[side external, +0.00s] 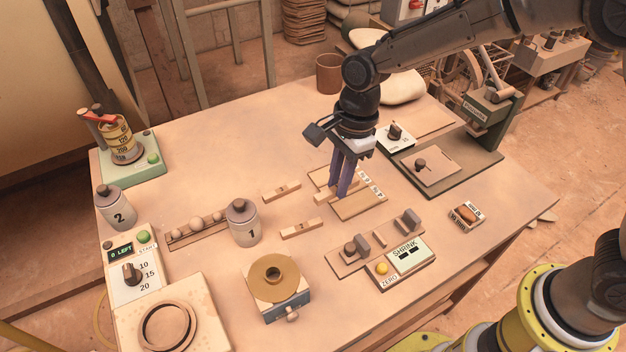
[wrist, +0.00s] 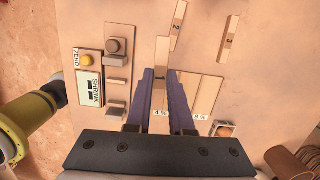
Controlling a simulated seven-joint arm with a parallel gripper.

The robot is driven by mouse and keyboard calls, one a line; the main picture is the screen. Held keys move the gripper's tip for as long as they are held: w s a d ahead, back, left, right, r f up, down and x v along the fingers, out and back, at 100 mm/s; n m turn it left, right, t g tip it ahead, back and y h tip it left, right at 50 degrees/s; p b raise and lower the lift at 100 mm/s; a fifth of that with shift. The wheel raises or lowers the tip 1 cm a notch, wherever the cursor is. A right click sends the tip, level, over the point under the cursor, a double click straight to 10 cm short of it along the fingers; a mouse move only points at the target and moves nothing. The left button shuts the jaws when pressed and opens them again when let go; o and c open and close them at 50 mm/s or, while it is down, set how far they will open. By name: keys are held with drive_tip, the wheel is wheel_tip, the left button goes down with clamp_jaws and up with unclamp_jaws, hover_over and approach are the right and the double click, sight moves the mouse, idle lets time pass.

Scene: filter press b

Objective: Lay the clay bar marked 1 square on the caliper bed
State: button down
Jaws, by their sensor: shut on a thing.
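My gripper (side external: 338,192) is shut on a pale clay bar (side external: 322,197) just above or at the two flat wooden boards, one (side external: 361,204) nearer. In the wrist view the bar (wrist: 160,84) lies between the purple fingers (wrist: 165,78), with a mark near its far end. I cannot tell whether it touches the boards. The caliper bed (side external: 343,262) is a wooden strip with blocks, beside the SHRINK readout (side external: 407,255). In the wrist view the bed (wrist: 117,75) is left of the fingers, with no clay bar on it.
Bars marked 2 (wrist: 176,22) and 3 (wrist: 229,38) lie on the table. Jar 1 (side external: 245,222) and a brass-topped block (side external: 276,282) stand left of the bed. A small tray (side external: 467,216) sits at the right. Bare table lies between boards and bed.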

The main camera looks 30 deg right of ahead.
drive_tip(key=s+d+f, duration=0.3)
drive_tip(key=s+d, duration=0.5)
drive_tip(key=s, duration=0.1)
drive_tip(key=shift+m, duration=0.3)
drive_tip(key=shift+w+a+f, duration=0.1)
drive_tip(key=shift+w+f, duration=0.05)
drive_tip(key=shift+f, duration=1.1)
drive_tip(key=shift+w+a+f, duration=0.1)
drive_tip(key=shift+w+f, duration=0.05)
drive_tip(key=shift+f, duration=1.1)
drive_tip(key=shift+f, duration=0.2)
drive_tip(key=c, duration=0.7)
unclamp_jaws()
